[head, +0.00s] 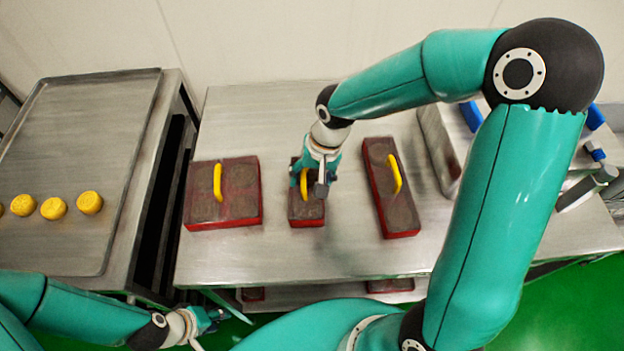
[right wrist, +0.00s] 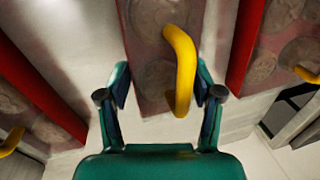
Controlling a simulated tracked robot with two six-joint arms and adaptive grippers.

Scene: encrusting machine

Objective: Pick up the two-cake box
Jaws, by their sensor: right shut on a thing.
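The two-cake box (head: 308,212) is the small middle box on the steel table, with red sides, a brownish top and a yellow arched handle (right wrist: 183,72). In the right wrist view the box (right wrist: 148,30) runs up from between the fingers, with round cake shapes under its top. My right gripper (head: 306,182) is over the box, shut on the handle, which stands between its fingers (right wrist: 162,92). The gripper hides part of the box in the head view. My left gripper (head: 207,319) is low at the bottom left, away from the boxes; its jaw opening is unclear.
A larger four-cake box (head: 240,207) stands left of it, and a long box (head: 390,205) stands right, both with yellow handles. A metal tray (head: 75,150) with several yellow cakes is far left. Machine parts (head: 440,150) are at right. The table front (head: 290,258) is clear.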

